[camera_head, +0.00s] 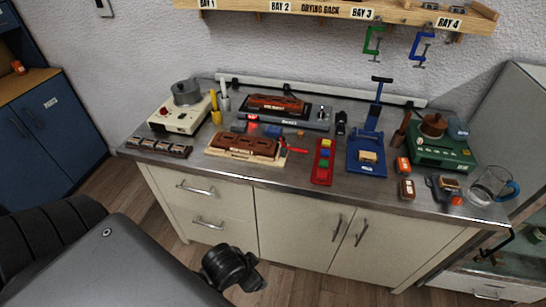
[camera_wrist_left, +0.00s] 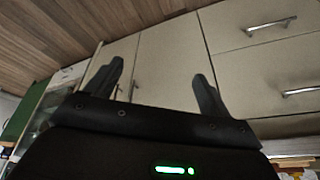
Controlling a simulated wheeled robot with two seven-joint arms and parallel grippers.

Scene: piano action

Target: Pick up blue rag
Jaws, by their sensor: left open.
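Two small blue pieces could be the blue rag, and I cannot tell which. One blue piece (camera_head: 272,130) lies on the worktop between the two brown-topped units. Another blue-grey piece (camera_head: 457,128) is at the back right, by the green device. My left gripper (camera_wrist_left: 152,78) is open and empty in the left wrist view, its two dark fingers apart in front of the cream cabinet doors. Neither blue piece shows in that view. My right gripper is not in view.
The steel worktop (camera_head: 330,187) is crowded. A hot plate with a pot (camera_head: 180,112) stands left, a blue press (camera_head: 367,152) right of centre, a glass jug (camera_head: 488,186) at the right edge. A drying rack (camera_head: 340,14) with clamps hangs above. Cream cabinets (camera_head: 300,225) are below.

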